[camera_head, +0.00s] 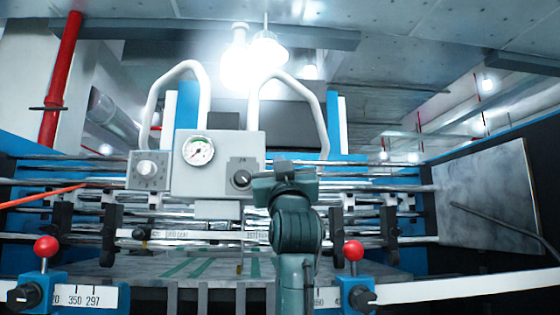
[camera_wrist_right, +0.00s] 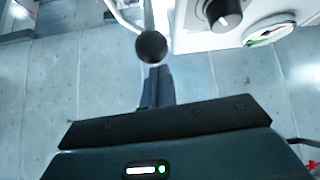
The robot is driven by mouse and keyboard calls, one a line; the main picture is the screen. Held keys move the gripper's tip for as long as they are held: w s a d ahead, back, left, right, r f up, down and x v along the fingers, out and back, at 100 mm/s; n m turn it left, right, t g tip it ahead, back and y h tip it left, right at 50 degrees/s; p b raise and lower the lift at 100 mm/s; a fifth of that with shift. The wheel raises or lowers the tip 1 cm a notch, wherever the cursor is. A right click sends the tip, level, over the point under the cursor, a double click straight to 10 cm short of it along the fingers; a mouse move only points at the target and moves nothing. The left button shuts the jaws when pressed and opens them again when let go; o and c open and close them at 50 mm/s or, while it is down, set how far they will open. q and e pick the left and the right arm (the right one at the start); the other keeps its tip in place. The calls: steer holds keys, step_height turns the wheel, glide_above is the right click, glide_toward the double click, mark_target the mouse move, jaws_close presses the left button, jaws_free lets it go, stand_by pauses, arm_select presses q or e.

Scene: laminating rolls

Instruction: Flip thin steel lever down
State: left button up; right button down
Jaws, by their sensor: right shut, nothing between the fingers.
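In the right wrist view, a thin rod with a black ball end (camera_wrist_right: 151,47), which looks like the steel lever, shows beyond my fingertips beside the control box. Its rod runs up out of the picture. My right gripper (camera_wrist_right: 157,72) is shut and empty, its tips close below the ball; I cannot tell whether they touch. In the head view my right gripper (camera_head: 284,163) is in front of the right edge of the grey control box (camera_head: 220,150), and I cannot make out the lever there. My left gripper is not in view.
The control box carries a pressure gauge (camera_head: 198,151) and a black knob (camera_head: 241,178). White curved tubes (camera_head: 310,88) rise behind it. Steel rollers (camera_head: 385,181) cross the machine. Red ball knobs stand at the left (camera_head: 46,246) and right (camera_head: 353,250). A grey plate (camera_head: 490,190) is at the far right.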

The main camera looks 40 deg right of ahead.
steer(key=shift+w+f+b, duration=0.1)
steer(key=shift+f+b, duration=0.25)
steer(key=shift+f, duration=0.75)
steer(key=shift+f, duration=0.1)
steer(key=s+a+f, duration=0.1)
steer(key=s+a, duration=0.3)
steer(key=s, duration=0.3)
steer(key=s+a+f, duration=0.1)
steer(key=s+a, duration=0.3)
steer(key=s, duration=0.3)
steer(key=shift+s+f, duration=0.2)
steer(key=shift+f, duration=0.05)
